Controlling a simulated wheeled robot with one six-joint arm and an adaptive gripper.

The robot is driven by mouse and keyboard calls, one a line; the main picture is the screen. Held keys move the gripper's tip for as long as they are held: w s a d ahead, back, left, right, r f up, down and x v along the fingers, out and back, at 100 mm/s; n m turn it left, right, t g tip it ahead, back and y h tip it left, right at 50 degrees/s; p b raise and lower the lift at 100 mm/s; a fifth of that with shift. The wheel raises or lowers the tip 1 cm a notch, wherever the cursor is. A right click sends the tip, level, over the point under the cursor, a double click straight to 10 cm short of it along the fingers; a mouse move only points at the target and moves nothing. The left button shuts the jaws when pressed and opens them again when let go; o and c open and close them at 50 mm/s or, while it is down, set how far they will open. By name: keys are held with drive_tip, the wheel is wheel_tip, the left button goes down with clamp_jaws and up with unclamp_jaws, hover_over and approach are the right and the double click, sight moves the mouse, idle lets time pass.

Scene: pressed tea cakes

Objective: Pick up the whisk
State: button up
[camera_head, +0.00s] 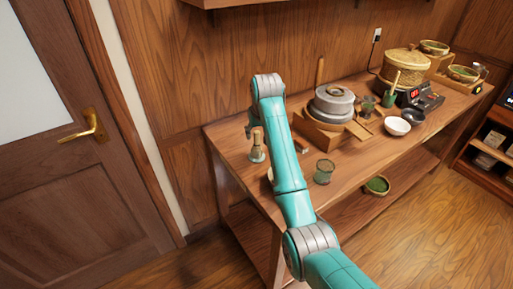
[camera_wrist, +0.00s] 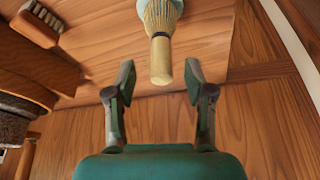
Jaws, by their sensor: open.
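The whisk (camera_wrist: 160,45) is pale bamboo with a thick round handle, and it stands on a small pale-blue holder (camera_wrist: 179,6) at the top of the wrist view. In the head view the whisk (camera_head: 257,139) is upright near the left end of the wooden table (camera_head: 223,137). My gripper (camera_wrist: 159,75) is open, with one finger on each side of the handle's end in the picture. No contact between the fingers and the whisk shows. In the head view my arm hides most of the gripper.
A brush (camera_wrist: 38,22) lies at the upper left of the wrist view. In the head view a grey stone mill (camera_head: 333,104) sits on a wooden stand right of my arm. A white bowl (camera_head: 397,126) is farther right.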

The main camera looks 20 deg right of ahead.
sight(256, 139)
drive_tip(key=shift+x, duration=2.6)
drive_tip(key=shift+a, duration=0.1)
drive_tip(key=c, duration=1)
